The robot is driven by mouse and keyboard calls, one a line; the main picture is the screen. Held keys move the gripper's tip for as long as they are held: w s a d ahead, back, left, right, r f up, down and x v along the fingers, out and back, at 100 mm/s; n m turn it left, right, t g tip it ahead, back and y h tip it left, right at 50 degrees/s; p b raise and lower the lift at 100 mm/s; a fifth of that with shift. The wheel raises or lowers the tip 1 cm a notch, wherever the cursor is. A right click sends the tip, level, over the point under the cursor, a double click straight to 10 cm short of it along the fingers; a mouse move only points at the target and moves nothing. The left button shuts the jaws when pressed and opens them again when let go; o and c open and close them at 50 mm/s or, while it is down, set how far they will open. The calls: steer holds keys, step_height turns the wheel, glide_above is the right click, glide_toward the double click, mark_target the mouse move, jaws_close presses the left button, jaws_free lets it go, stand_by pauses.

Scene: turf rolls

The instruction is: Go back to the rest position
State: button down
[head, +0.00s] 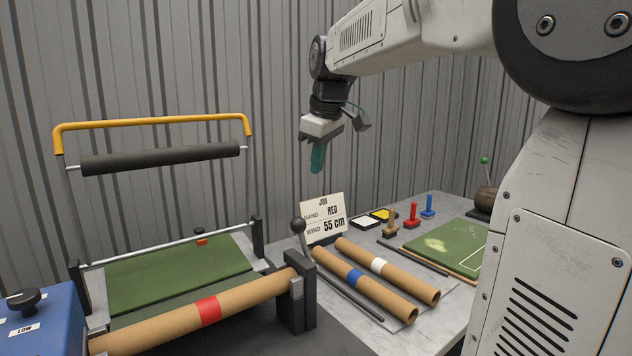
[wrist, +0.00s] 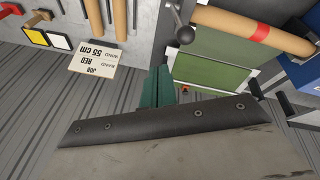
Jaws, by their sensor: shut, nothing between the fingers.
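My gripper (head: 318,158) hangs in the air in the head view, fingers pointing down, above and behind the job card. It is shut and empty. In the wrist view its green fingers (wrist: 157,88) are together. The job card (head: 322,217) reads RED band and 55 cm wind; it also shows upside down in the wrist view (wrist: 91,56). A brown tube with a red band (head: 209,311) lies across the front of the winding machine, with green turf (head: 175,275) behind it. My gripper touches none of these.
Two tubes, one with a blue band (head: 355,277) and one with a white band (head: 379,267), lie on the grey table. Coloured stamps (head: 411,216), ink pads (head: 364,222) and a turf board (head: 448,246) are behind them. A yellow-handled roller (head: 160,159) is raised at left.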

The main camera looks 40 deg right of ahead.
steer(key=shift+s+a+r, duration=0.15)
steer(key=shift+s+r, duration=0.05)
steer(key=shift+r, duration=0.5)
steer(key=s+a+f+m, duration=0.1)
steer(key=s+a+f, duration=0.3)
steer(key=s+f, duration=0.2)
steer(key=s+a+f+m+g, duration=0.1)
steer(key=s+a+f, duration=0.4)
steer(key=s, duration=0.6)
steer(key=s+a+f+m+g, duration=0.1)
steer(key=s+a+f+m, duration=0.2)
steer(key=s+a+f, duration=0.2)
steer(key=s+f, duration=0.2)
steer(key=s, duration=0.2)
steer(key=shift+s+a+f+y, duration=0.15)
steer(key=shift+f+y, duration=0.15)
steer(key=shift+f, duration=0.1)
